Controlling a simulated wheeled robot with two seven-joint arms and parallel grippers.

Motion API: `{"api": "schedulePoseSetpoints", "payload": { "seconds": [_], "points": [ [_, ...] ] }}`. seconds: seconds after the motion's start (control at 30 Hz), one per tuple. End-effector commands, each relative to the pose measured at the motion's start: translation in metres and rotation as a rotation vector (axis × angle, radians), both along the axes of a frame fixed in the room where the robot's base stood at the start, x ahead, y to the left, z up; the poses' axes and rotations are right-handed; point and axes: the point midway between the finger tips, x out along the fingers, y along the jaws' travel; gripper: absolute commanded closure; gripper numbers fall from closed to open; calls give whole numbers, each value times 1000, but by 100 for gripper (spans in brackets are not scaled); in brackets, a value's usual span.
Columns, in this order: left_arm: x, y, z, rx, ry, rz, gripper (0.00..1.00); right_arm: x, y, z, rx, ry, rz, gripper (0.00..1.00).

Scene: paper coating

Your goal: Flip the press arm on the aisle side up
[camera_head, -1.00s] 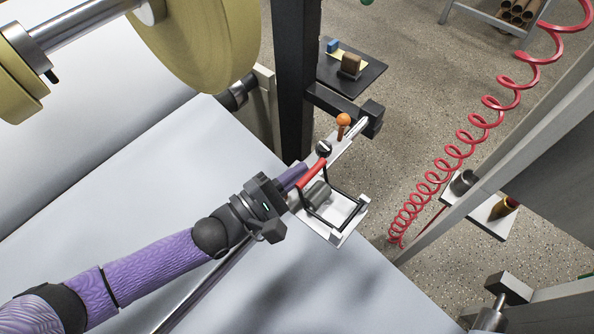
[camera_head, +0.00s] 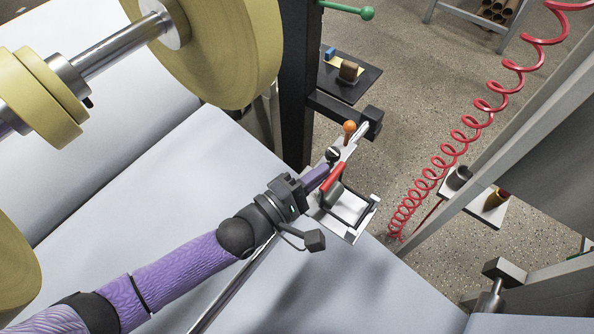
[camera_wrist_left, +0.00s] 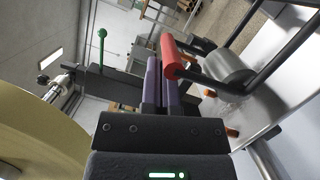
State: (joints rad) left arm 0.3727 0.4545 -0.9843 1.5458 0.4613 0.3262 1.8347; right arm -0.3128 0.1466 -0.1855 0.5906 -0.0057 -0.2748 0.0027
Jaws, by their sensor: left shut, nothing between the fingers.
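The press arm is a black bent frame (camera_head: 352,213) with a red grip (camera_head: 333,178), mounted on a small white plate (camera_head: 326,220) at the edge of the pale web. In the left wrist view the red grip (camera_wrist_left: 169,57) is close beside the fingers, with a grey metal roller (camera_wrist_left: 229,68) to its right. My left gripper (camera_head: 318,177) has its purple fingers together and empty, just left of the red grip. The fingers also show in the left wrist view (camera_wrist_left: 160,80). Whether they touch the grip is hard to tell. My right gripper is not in view.
An orange knob (camera_head: 349,127) stands on a bar behind the plate, near a dark post (camera_head: 297,90). Large yellow rolls (camera_head: 225,50) hang at the upper left.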

Motion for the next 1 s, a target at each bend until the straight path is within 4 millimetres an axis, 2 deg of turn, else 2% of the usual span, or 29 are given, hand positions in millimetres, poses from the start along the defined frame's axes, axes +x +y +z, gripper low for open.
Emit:
{"api": "schedulePoseSetpoints", "payload": {
  "seconds": [0.03,0.27,0.5,0.8,1.0],
  "points": [
    [-1,-2,11,26,-22,0,100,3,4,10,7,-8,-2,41],
    [-6,-9,28,189,-138,0,100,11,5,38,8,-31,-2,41],
    [-19,-25,42,373,-271,-1,100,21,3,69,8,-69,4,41],
    [-37,-49,50,600,-429,-2,100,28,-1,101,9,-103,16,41],
    [-47,-63,51,732,-522,-2,100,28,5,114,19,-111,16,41]
  ]
}}
